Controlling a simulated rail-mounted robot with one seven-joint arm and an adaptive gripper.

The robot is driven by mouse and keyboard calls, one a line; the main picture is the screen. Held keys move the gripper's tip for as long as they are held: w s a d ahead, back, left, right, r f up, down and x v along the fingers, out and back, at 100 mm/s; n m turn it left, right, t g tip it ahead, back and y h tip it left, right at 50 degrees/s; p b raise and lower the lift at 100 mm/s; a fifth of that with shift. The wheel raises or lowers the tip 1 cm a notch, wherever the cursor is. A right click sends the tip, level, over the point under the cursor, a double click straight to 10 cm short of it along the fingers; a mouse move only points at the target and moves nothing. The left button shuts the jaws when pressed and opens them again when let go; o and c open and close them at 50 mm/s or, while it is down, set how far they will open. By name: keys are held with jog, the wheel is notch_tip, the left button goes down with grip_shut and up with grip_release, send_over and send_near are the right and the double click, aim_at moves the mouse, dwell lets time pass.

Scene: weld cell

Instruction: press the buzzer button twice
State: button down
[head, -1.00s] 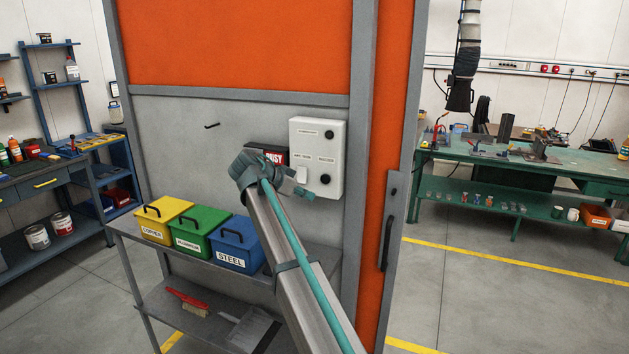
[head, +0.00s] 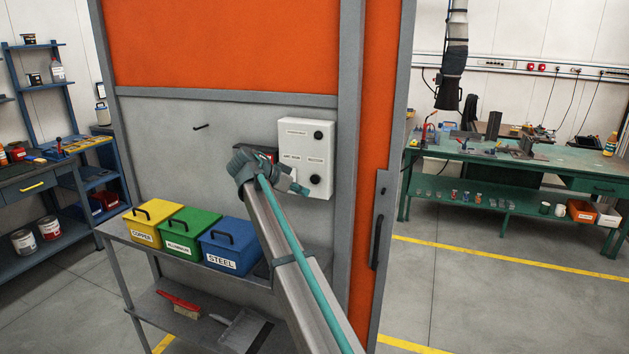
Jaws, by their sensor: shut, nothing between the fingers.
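A white control box (head: 297,128) is fixed to the grey panel below the orange panel. It has one round black knob (head: 318,135) near its top. A second round black button (head: 315,179) sits low on its right, below a small label whose text is too small to read for sure. My gripper (head: 304,191) is shut and empty. Its tips are just below and left of the lower black button in the picture; I cannot tell whether they touch the box. My gripper hides the box's lower left part.
A dark sign (head: 262,151) left of the box is mostly covered by my arm. Yellow (head: 148,238), green (head: 183,246) and blue (head: 221,260) lidded bins stand on a grey shelf below. A door handle (head: 376,242) is to the right. A green workbench (head: 470,158) stands behind.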

jog(key=shift+w+d, duration=0.3)
jog(key=shift+w, duration=0.55)
jog(key=shift+w+d, duration=0.25)
jog(key=shift+w, duration=0.65)
jog(key=shift+w+d, duration=0.3)
jog(key=shift+w, duration=0.55)
jog(key=shift+w+b, duration=0.1)
jog(key=shift+b, duration=0.3)
jog(key=shift+w+d, duration=0.1)
jog(key=shift+w, duration=0.2)
jog(key=shift+w+d+b, duration=0.15)
jog(key=shift+w+b, duration=0.3)
jog(key=shift+s+a, duration=0.25)
jog(key=shift+s, duration=0.6)
jog(key=shift+s+a+b, duration=0.2)
jog(key=shift+s+a, duration=0.05)
jog(key=shift+s, duration=0.55)
jog(key=shift+s+a+b, duration=0.25)
jog(key=shift+s, duration=0.55)
jog(key=shift+s+a+b, duration=0.2)
jog(key=shift+s+a, duration=0.05)
jog(key=shift+s, duration=0.55)
